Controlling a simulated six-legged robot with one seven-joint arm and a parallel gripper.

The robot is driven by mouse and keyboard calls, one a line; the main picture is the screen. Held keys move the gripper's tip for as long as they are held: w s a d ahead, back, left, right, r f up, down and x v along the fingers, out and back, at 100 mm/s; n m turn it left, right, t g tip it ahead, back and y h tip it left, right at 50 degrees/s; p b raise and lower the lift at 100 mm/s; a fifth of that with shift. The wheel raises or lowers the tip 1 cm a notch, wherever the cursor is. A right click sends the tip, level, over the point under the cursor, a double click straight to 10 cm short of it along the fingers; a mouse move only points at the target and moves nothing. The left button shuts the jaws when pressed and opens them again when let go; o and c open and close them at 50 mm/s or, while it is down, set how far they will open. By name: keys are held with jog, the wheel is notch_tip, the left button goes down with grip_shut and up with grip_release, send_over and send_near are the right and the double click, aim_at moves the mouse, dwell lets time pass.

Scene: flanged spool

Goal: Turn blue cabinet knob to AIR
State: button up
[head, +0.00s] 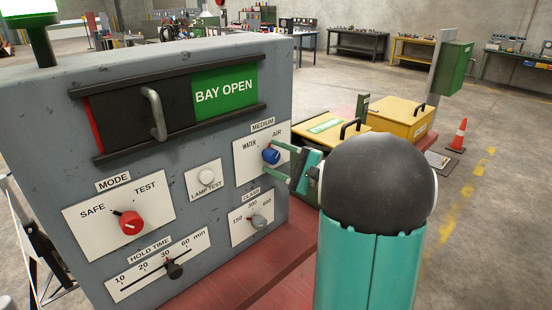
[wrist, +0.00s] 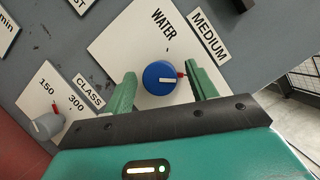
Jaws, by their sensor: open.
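The blue knob (head: 271,156) sits on the white MEDIUM plate (head: 242,164) on the grey cabinet's front, below the WATER and AIR labels. In the wrist view the blue knob (wrist: 154,85) carries a white line pointing right, with a small red mark near its end. WATER reads above it there; AIR is not visible, and the right finger covers part of the plate. My gripper (head: 272,159) is open at the knob. In the wrist view my gripper (wrist: 163,72) has one finger on each side of the knob, with visible gaps.
A grey CLASS knob (head: 259,219) is below. A white lamp test button (head: 206,177), a red MODE knob (head: 130,222) and a HOLD TIME slider (head: 174,270) are to the left. A yellow box (head: 398,116) stands behind my arm at the right.

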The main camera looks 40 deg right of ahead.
jog(key=v, duration=1.3)
jog(key=shift+s+d, duration=0.1)
jog(key=shift+d, duration=0.05)
jog(key=a+f+n+g+y, duration=0.2)
jog(key=a+n+g, duration=0.65)
jog(key=a, duration=1.35)
jog(key=s+a+f+n+g+h, duration=0.1)
jog(key=s+a+n+g+h, duration=0.2)
jog(key=s+a+n+h, duration=0.5)
jog(key=s+a+h, duration=0.1)
jog(key=h, duration=0.2)
jog(key=shift+f+n, duration=0.35)
jog(key=shift+s+g, duration=0.15)
jog(key=shift+g, duration=0.1)
